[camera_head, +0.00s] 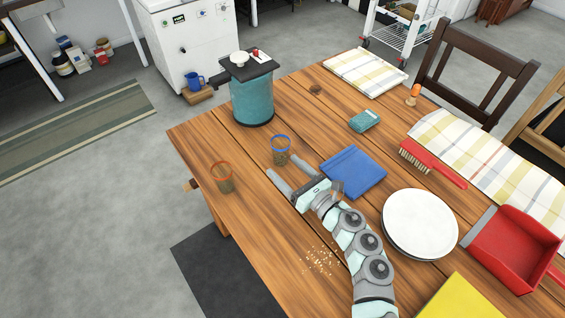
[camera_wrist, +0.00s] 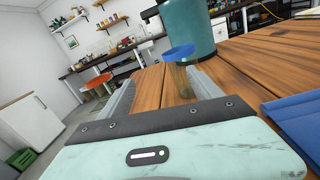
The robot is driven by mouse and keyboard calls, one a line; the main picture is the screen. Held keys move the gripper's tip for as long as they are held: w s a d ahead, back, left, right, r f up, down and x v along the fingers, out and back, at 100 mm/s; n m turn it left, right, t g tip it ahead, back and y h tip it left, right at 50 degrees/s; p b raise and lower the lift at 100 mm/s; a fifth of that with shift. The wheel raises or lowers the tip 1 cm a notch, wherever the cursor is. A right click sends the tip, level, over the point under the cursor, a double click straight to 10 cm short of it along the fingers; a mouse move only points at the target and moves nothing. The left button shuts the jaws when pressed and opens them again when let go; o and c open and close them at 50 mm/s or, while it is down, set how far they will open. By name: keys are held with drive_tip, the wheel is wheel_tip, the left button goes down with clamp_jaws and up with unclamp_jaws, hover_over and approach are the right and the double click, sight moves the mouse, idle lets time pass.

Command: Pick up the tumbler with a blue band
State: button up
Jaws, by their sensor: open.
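The tumbler with a blue band (camera_head: 280,150) stands upright on the wooden table. It is see-through with a blue rim band. In the wrist view the blue-banded tumbler (camera_wrist: 180,70) shows just beyond the fingers, toward the right finger. My gripper (camera_head: 285,172) is open and empty, its fingers reaching toward the tumbler; the right finger's tip is close to it, and I cannot tell whether they touch. A similar tumbler with an orange band (camera_head: 221,177) stands to the left, apart from the gripper.
A teal canister (camera_head: 253,100) stands behind the blue-banded tumbler. A blue folded cloth (camera_head: 354,172) lies right of my gripper. White plates (camera_head: 419,223), a red dustpan (camera_head: 512,248) and a red brush (camera_head: 433,167) lie farther right. Crumbs (camera_head: 322,262) lie left of my arm.

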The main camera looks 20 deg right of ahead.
sight(276, 144)
drive_tip(key=d, duration=0.1)
drive_tip(key=d+f, duration=0.1)
drive_tip(key=w+d+h+b, duration=0.1)
drive_tip(key=shift+d+f+n, duration=0.15)
drive_tip(key=shift+f+n, duration=0.1)
drive_tip(key=shift+n, duration=0.05)
drive_tip(key=x, duration=0.4)
drive_tip(key=shift+w+r+b, duration=0.1)
drive_tip(key=shift+w+b, duration=0.25)
drive_tip(key=shift+b+x, duration=0.65)
drive_tip(key=shift+x, duration=2.4)
drive_tip(key=c, duration=1.4)
drive_tip(key=shift+r, duration=0.1)
drive_tip(key=shift+c, duration=0.2)
